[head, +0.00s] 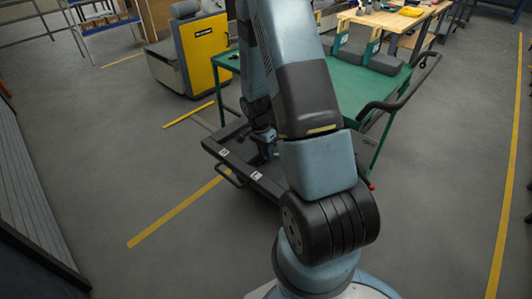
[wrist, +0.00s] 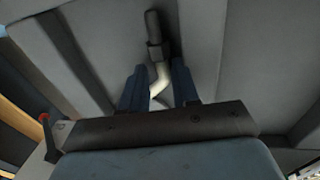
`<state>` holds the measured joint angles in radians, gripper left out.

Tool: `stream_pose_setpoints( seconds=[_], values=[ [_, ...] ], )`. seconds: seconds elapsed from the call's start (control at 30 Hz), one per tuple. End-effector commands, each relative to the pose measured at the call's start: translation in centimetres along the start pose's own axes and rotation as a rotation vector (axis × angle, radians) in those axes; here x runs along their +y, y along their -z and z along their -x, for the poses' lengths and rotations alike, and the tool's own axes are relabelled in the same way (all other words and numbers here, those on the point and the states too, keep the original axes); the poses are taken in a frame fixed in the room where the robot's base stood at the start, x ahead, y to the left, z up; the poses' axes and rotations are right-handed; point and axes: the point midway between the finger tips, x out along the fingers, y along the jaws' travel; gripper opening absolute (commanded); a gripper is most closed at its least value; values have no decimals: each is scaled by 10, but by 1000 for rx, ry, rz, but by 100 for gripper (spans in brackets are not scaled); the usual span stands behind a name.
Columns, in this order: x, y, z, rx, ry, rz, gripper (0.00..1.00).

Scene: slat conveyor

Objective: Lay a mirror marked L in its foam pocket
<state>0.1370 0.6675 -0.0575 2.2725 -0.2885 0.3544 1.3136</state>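My gripper (head: 264,146) reaches down over the near left part of a low black deck under the green table. In the wrist view, its two blue fingers (wrist: 159,88) are apart. Between them lies a bent stalk (wrist: 155,54), with a black rod, a dark collar and a pale curved tube. It may be a mirror's stalk, but no mirror glass shows. I cannot tell whether the fingers touch it. Behind it is a grey surface (wrist: 226,50) with dark bands, perhaps foam. No letter L is readable.
The black deck (head: 213,147) carries small white labels (head: 257,176) on its near edge. The green table (head: 352,88) has grey padded pieces (head: 384,63) at its back. A yellow and grey machine (head: 200,52) stands at the back left. The floor at left is clear.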

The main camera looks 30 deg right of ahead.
Motion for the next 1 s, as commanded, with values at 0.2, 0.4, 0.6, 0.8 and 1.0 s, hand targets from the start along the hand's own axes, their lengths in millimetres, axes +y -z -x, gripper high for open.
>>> stream_pose_setpoints(
  seconds=[0.2,0.4,0.6,0.8,1.0],
  values=[
    [-5,0,1,2,10,2,45],
    [-6,0,10,5,14,2,45],
    [-7,1,39,7,18,3,45],
    [-4,0,73,5,12,2,45],
    [-2,0,106,3,8,2,45]
  ],
)
